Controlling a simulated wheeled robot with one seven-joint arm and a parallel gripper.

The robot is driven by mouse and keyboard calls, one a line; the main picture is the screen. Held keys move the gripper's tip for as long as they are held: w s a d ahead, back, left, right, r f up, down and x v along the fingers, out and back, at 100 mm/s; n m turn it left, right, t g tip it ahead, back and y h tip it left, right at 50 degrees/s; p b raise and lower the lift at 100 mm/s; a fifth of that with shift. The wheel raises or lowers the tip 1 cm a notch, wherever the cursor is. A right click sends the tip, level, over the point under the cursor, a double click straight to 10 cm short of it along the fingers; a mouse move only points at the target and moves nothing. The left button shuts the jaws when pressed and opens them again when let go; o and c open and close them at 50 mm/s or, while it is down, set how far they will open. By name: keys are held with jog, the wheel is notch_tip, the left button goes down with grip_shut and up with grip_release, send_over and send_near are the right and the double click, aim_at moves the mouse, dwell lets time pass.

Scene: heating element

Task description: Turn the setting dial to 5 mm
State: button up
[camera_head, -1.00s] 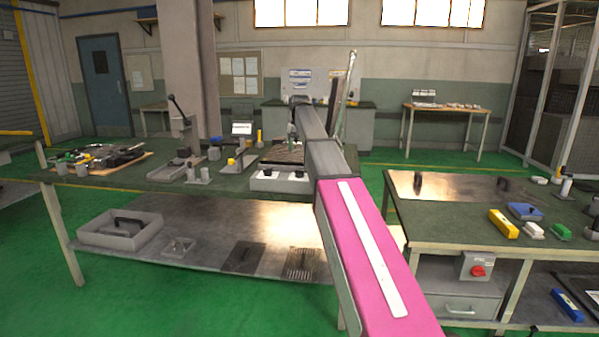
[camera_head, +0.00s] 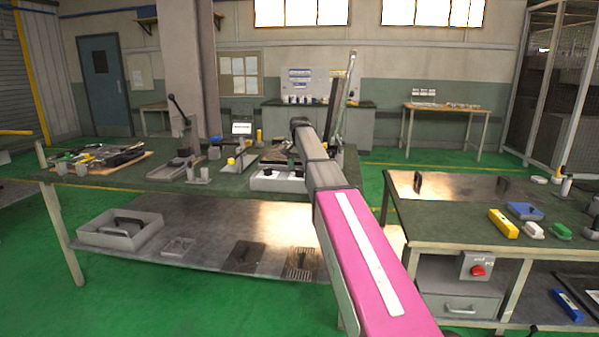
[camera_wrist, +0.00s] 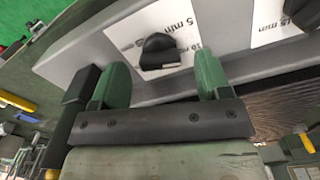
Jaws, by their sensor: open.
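In the wrist view a black dial (camera_wrist: 158,50) sits on a white label (camera_wrist: 128,30) with printed settings. One marking looks like "5 min"; another near the dial is partly covered. My gripper (camera_wrist: 162,72) is open, with one green finger on each side of the dial and a visible gap to it on both sides. Whether the fingers reach down around the dial is unclear. The dial's pointing direction is hard to tell. In the head view the pale control box (camera_head: 277,181) stands on the green bench, below the far end of my arm.
A second black knob (camera_wrist: 304,14) with its own label is at the right in the wrist view. On the bench, a lever press (camera_head: 181,130) and a small lit screen (camera_head: 241,128) stand left of the box. Another workbench (camera_head: 440,215) is at right.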

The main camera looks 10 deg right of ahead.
jog(key=shift+f, duration=1.05)
jog(key=c, duration=0.9)
jog(key=shift+n, duration=0.4)
jog(key=n, duration=0.4)
jog(key=shift+n, duration=2)
